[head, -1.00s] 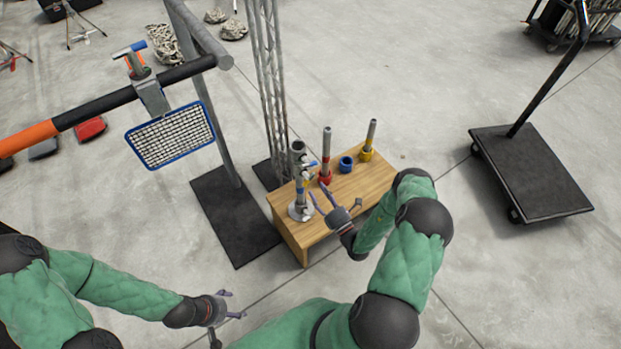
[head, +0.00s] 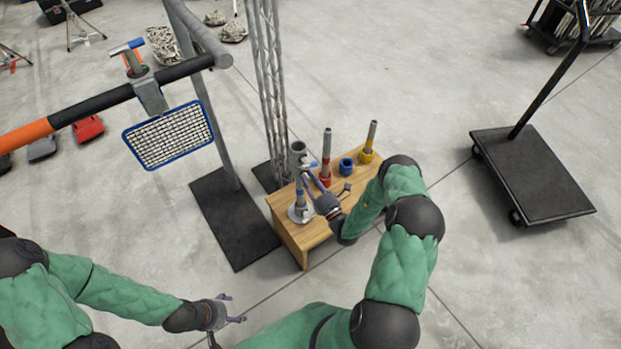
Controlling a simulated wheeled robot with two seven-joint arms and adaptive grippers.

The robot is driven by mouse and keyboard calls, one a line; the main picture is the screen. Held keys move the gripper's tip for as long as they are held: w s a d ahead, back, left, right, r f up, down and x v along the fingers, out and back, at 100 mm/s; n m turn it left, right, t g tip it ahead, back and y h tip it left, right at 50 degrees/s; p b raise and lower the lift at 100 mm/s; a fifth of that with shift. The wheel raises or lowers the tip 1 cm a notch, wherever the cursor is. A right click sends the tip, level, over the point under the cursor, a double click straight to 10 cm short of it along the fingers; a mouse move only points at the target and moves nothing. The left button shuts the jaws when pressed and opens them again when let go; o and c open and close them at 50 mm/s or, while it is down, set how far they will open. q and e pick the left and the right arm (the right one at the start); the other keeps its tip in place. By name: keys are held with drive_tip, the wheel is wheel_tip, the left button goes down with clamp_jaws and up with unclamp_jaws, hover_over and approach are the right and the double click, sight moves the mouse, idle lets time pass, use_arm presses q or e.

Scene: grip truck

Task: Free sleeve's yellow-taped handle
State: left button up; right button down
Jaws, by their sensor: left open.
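On the wooden box, a grey rod (head: 373,133) with a yellow lower part stands tilted in a yellow sleeve (head: 366,156) at the back right. A red sleeve (head: 325,181) holds another upright grey rod (head: 327,143). A blue sleeve (head: 346,166) between them shows no rod. A grey stand (head: 299,203) with a round base and blue-marked fittings is at the box's left end. My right gripper (head: 328,178) is over the box, fingers spread, beside the stand and in front of the red sleeve; contact is unclear. My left gripper (head: 236,308) is open and empty, low over the floor.
The wooden box (head: 292,240) stands beside a lattice truss (head: 268,90) and a black base plate (head: 232,220). A blue-framed mesh panel (head: 170,135) hangs from an orange-and-black bar (head: 95,113) at left. A black cart (head: 530,175) stands right. Floor between box and cart is clear.

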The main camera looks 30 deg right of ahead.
drive_tip(key=shift+d+n, duration=0.15)
drive_tip(key=shift+n, duration=0.15)
drive_tip(key=n+y, duration=0.1)
drive_tip(key=n, duration=0.2)
drive_tip(key=n+y+p, duration=0.1)
drive_tip(key=n+y, duration=0.1)
drive_tip(key=n, duration=0.1)
drive_tip(key=shift+a+r+n+g, duration=0.2)
drive_tip(key=shift+n+g, duration=0.1)
drive_tip(key=n, duration=0.2)
drive_tip(key=n+g+y+p, duration=0.1)
drive_tip(key=n, duration=0.2)
drive_tip(key=n+p, duration=0.1)
drive_tip(key=n, duration=0.1)
drive_tip(key=shift+a+n+g+y, duration=0.3)
drive_tip(key=shift+n+g+y, duration=0.1)
drive_tip(key=n, duration=0.2)
drive_tip(key=n+g+p, duration=0.1)
drive_tip(key=n+p, duration=0.1)
drive_tip(key=n, duration=0.1)
drive_tip(key=shift+a+f+n+g, duration=0.3)
drive_tip(key=shift+a+f, duration=0.05)
drive_tip(key=n+p, duration=0.1)
drive_tip(key=n, duration=0.1)
drive_tip(key=f+n+g+p, duration=0.1)
drive_tip(key=n, duration=0.1)
drive_tip(key=shift+s+a+n, duration=0.1)
drive_tip(key=shift+a+n, duration=0.1)
drive_tip(key=shift+n, duration=0.2)
